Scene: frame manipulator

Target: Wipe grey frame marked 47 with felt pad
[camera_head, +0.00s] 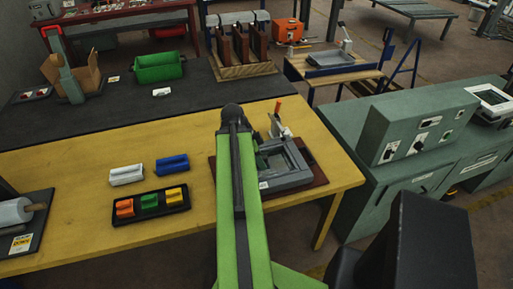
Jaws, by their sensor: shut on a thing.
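A grey rectangular frame (291,178) lies on a dark red board (318,175) near the right end of the yellow table. It has a small white label (264,185), too small to read. A clamp with a red-orange handle (278,107) stands at its back edge. My green arm crosses in front of the frame's left side and hides part of it. My gripper is hidden behind the arm, so what it holds does not show. A white block with a handle (126,175) and a blue one (172,164) sit on the table at left; I cannot tell their material.
A black tray (130,217) holds orange, green and yellow blocks. A roll stand (15,215) is at the left edge. A black bench behind carries a green bin (159,68). A green control cabinet (415,125) stands at right. Yellow tabletop left of my arm is mostly clear.

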